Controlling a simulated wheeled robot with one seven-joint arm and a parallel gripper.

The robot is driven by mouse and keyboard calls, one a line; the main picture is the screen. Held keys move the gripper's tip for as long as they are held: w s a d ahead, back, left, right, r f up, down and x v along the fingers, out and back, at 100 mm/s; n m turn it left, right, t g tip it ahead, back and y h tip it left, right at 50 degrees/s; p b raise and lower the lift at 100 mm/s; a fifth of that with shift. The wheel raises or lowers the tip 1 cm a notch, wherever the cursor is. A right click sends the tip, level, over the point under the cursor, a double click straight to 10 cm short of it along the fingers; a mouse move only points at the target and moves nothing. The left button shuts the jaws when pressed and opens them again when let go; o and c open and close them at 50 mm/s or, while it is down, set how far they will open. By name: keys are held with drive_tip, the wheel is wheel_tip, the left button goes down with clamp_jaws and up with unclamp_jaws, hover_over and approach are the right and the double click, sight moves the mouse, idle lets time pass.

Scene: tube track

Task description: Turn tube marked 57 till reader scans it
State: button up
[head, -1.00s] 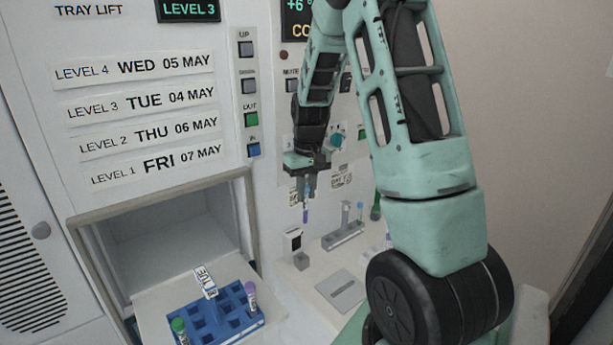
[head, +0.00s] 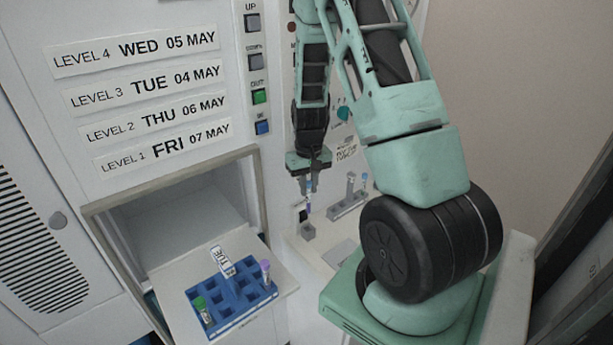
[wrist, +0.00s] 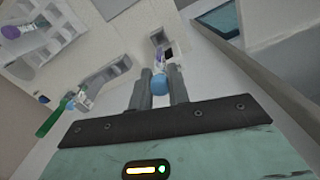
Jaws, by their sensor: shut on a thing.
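My gripper (head: 308,188) is shut on a slim tube (head: 308,207) and holds it upright with its lower end pointing down. In the wrist view, the tube's blue cap (wrist: 160,84) sits between the fingertips (wrist: 160,90), with a purple and white part beyond it. I cannot read a number on the tube. The reader (head: 302,213), a small pale box with a dark window, stands close beside the tube's lower part. Its dark window also shows in the wrist view (wrist: 168,53). A small grey holder (head: 308,231) sits below the tube, which is above it.
A blue tray (head: 235,315) on the open lift shelf at left holds a green-capped tube (head: 201,306), a purple-capped tube (head: 265,270) and a TUE tag (head: 222,262).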

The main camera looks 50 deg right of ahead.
drive_tip(key=b, duration=0.3)
hover_over(308, 214)
drive_tip(key=shift+w+d+f, duration=0.1)
drive_tip(key=shift+d+f, duration=0.05)
drive_tip(key=shift+f, duration=1.05)
drive_tip(key=shift+w+d+f, duration=0.1)
drive_tip(key=shift+d+f, duration=0.05)
drive_tip(key=shift+f, duration=1)
drive_tip(key=shift+f+b, duration=0.45)
drive_tip(key=shift+b, duration=0.2)
drive_tip(key=shift+f+b, duration=0.4)
drive_tip(key=shift+f, duration=0.1)
drive_tip(key=shift+f, duration=0.35)
drive_tip(key=shift+f+b, duration=0.3)
drive_tip(key=shift+b, duration=0.2)
drive_tip(key=o, duration=0.9)
